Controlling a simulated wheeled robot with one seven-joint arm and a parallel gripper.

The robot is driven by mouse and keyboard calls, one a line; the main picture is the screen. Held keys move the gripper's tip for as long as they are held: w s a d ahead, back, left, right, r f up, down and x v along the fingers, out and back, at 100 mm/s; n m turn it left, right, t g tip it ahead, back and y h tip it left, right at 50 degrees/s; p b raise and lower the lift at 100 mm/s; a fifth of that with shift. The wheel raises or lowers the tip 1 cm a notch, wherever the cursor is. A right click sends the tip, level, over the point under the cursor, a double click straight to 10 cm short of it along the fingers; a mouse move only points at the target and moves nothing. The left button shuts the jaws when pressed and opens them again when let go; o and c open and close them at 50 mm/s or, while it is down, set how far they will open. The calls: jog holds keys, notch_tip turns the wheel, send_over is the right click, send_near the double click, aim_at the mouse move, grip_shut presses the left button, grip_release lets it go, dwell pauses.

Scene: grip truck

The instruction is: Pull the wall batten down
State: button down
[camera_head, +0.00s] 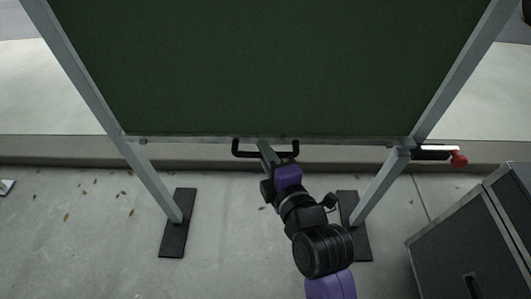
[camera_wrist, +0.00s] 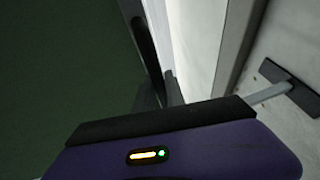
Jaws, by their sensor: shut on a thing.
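The wall batten (camera_head: 200,139) is the pale bar along the bottom edge of a large dark green panel (camera_head: 280,65). A black U-shaped handle (camera_head: 240,150) hangs under the middle of this bar. My gripper (camera_head: 265,148) reaches up from below and is shut on the handle, near its middle. In the wrist view, the handle (camera_wrist: 147,45) runs as a dark bar down to the jaws (camera_wrist: 160,95), with the green panel on the left. The exact finger contact is partly hidden by the gripper itself.
Grey posts (camera_head: 80,80) flank the panel, with dark feet (camera_head: 175,225) on the pavement. A red-knobbed lever (camera_head: 458,159) sticks out at the right post. A dark case (camera_head: 475,245) stands at lower right. The lower-left pavement is mostly clear.

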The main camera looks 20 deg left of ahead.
jog(key=shift+f, duration=0.4)
jog(key=c, duration=1.4)
grip_release()
jog(key=shift+r, duration=0.1)
jog(key=p+v, duration=0.2)
jog(key=v, duration=0.5)
jog(key=shift+s+d, duration=0.25)
jog(key=shift+s, duration=0.05)
